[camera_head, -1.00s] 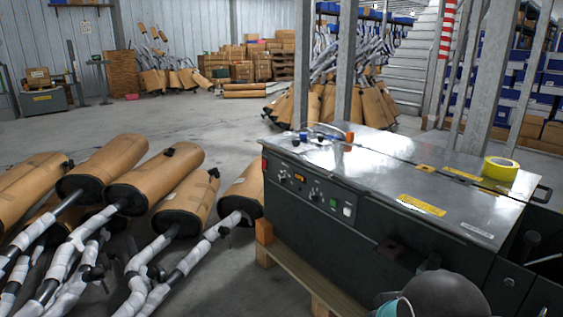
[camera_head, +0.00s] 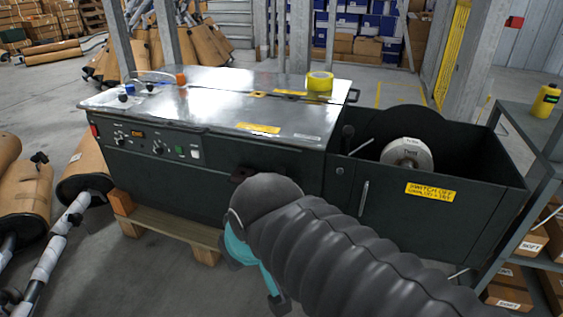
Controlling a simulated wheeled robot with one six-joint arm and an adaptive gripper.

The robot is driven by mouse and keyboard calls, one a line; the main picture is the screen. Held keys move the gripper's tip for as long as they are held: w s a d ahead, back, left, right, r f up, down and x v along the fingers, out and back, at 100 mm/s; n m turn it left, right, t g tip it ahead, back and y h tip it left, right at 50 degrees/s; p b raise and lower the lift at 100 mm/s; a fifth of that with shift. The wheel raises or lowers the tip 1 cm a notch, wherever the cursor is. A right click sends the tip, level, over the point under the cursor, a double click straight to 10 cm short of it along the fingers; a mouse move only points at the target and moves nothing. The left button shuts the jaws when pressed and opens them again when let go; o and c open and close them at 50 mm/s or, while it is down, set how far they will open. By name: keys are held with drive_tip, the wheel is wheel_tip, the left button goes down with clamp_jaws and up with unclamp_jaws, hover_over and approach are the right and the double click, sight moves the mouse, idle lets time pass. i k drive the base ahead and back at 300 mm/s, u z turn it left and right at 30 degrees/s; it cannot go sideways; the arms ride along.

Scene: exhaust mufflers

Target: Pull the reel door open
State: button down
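The reel door (camera_head: 390,215) is the dark front panel at the right end of the strapping machine (camera_head: 230,110). It has an upright metal handle (camera_head: 363,198) on its left part and a yellow warning label. It looks shut, flush with the machine front. Behind it, the open-topped bay holds a reel with a pale hub (camera_head: 407,154). My arm, in a dark ribbed sleeve with teal parts, crosses the lower middle in front of the machine and hides the door's lower left. I cannot make out my gripper's fingers.
Wrapped mufflers (camera_head: 85,170) lie at the left. A metal shelf (camera_head: 545,150) with boxes stands close on the right.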

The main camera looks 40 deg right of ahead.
sight(437, 216)
drive_tip(key=z, duration=2.25)
drive_tip(key=k, duration=0.45)
drive_tip(key=u, duration=0.7)
drive_tip(key=i, duration=0.3)
drive_tip(key=z, duration=0.25)
